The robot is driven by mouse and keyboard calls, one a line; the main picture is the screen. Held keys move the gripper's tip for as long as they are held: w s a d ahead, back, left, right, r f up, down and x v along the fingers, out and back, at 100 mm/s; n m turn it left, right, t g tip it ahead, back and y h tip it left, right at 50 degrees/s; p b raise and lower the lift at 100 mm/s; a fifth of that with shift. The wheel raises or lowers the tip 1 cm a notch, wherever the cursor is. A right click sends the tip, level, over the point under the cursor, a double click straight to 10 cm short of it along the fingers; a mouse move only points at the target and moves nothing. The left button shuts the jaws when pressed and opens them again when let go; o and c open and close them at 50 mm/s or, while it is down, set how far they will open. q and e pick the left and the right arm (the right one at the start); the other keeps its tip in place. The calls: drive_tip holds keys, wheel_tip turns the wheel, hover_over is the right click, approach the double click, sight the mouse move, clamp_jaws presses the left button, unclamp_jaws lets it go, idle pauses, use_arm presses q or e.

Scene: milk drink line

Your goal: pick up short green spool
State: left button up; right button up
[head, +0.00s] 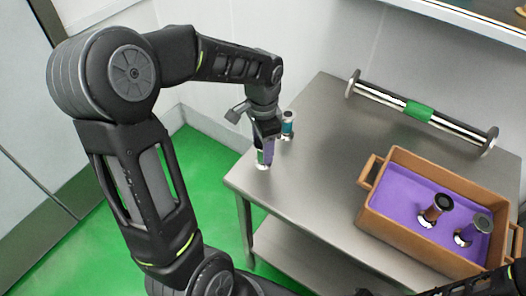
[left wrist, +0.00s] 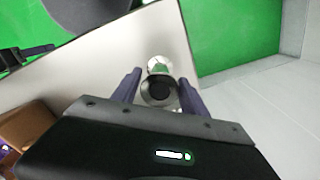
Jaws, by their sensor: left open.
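The short green spool (head: 261,158) stands near the left front corner of the metal table, mostly hidden behind my left gripper in the head view. My left gripper (head: 267,152) points down over it, its fingers open. In the left wrist view the spool (left wrist: 159,88) shows a dark-centred top and a shiny flange between the two purple fingers of my left gripper (left wrist: 160,92). I see gaps between it and the fingers. Part of my right arm shows at the bottom right of the head view; its jaws cannot be made out.
A short teal spool (head: 288,124) stands close behind my left gripper. A long silver bar with a green band (head: 419,110) lies at the back of the table (head: 325,150). A brown crate (head: 372,207) with a purple lining holds two dark-topped spools. The table's middle is clear.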

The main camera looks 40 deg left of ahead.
idle(0.4)
use_arm(q)
clamp_jaws()
idle(0.4)
